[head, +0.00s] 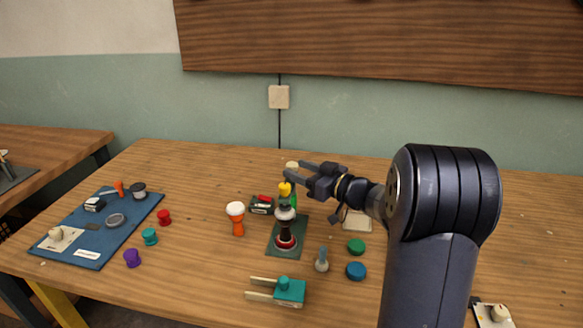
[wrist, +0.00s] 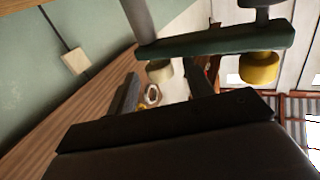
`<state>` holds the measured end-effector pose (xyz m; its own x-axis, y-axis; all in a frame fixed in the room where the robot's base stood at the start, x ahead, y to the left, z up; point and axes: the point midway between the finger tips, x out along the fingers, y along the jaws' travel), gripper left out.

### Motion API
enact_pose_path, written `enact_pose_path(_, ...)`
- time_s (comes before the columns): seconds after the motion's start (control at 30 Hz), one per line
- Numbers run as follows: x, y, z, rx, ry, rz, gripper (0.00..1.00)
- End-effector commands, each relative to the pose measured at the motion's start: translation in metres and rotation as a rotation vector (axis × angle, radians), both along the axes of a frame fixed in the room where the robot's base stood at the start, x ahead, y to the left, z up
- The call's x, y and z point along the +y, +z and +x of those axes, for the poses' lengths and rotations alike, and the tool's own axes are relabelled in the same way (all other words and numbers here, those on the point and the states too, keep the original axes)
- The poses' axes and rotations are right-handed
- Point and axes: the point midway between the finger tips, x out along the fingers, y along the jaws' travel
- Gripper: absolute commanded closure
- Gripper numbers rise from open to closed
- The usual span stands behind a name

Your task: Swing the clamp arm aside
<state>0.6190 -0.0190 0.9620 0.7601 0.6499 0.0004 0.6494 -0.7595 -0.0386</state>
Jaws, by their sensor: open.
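The clamp fixture stands on a dark green mat (head: 274,246). It has a green post (head: 294,200) and a yellow knob (head: 285,189). In the wrist view its clamp arm is a dark green bar (wrist: 215,42), with the yellow knob (wrist: 259,67) at its right part and a cream knob (wrist: 159,71) at its left part. A dark drum (head: 286,229) with a red base stands upright below the yellow knob. My gripper (head: 293,169) is open; the cream knob (head: 291,166) shows at its fingertips. In the wrist view the knob appears between the fingers; contact cannot be told.
An orange goblet drum (head: 237,225) and a black box (head: 261,206) stand left of the mat. A teal clamp-like tool (head: 289,291), a grey peg (head: 322,263) and green and blue discs (head: 356,246) lie in front. A blue mat (head: 85,222) with small parts is far left.

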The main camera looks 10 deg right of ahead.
Motion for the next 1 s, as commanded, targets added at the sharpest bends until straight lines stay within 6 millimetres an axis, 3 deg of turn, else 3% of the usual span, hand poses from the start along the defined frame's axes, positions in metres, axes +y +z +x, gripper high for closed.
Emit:
enact_pose_path(0.2, 0.016, 0.000, 0.019, 0.000, 0.000, -0.001, 0.51)
enact_pose_path(0.57, 0.019, 0.000, 0.022, 0.000, -0.001, 0.000, 0.52)
enact_pose_path(1.0, 0.019, 0.000, 0.022, 0.000, -0.001, 0.000, 0.88)
